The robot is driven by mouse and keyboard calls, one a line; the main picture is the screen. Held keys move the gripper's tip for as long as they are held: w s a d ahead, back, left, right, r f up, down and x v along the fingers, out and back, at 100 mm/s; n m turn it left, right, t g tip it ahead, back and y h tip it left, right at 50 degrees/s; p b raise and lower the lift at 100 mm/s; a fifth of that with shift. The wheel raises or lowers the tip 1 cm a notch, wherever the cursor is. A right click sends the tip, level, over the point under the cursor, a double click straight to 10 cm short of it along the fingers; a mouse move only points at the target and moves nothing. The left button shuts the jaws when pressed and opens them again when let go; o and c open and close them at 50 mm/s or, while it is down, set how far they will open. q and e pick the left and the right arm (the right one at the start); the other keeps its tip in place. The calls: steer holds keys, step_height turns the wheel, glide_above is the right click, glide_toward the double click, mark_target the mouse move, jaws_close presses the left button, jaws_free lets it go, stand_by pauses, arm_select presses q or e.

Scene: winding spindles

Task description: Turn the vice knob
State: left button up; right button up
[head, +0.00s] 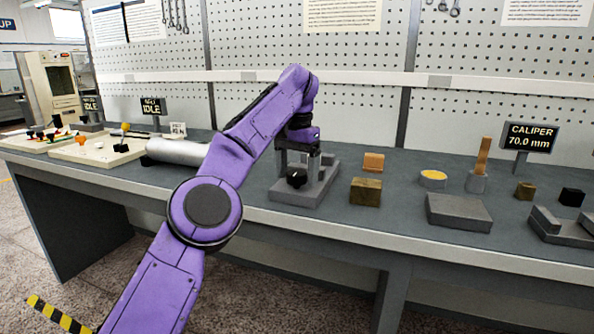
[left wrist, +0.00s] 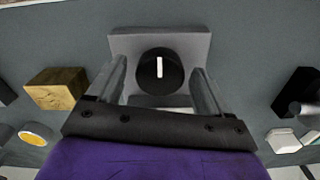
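The vice (head: 318,188) is a grey block on the bench, left of the middle in the head view. Its black round knob (head: 297,178) also shows in the left wrist view (left wrist: 148,72), where a white mark on it stands upright in the picture. My left gripper (head: 298,165) is pointed down over the vice. In the left wrist view its two grey fingers (left wrist: 160,85) are apart on either side of the knob, with a gap showing on each side. It holds nothing. My right gripper is not in view.
Right of the vice stand a brass block (head: 365,192), an orange block (head: 373,162), a yellow-topped cup (head: 433,179) and a grey slab (head: 458,212). A metal cylinder (head: 177,152) lies to the left. A caliper display (head: 529,137) reads 70.0 mm. A pegboard (head: 350,105) rises behind.

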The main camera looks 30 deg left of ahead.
mark_target(297, 172)
arm_select(q)
steer(key=shift+r, duration=0.1)
step_height(297, 172, up, 10)
steer(key=p, duration=1)
steer(key=shift+r, duration=0.2)
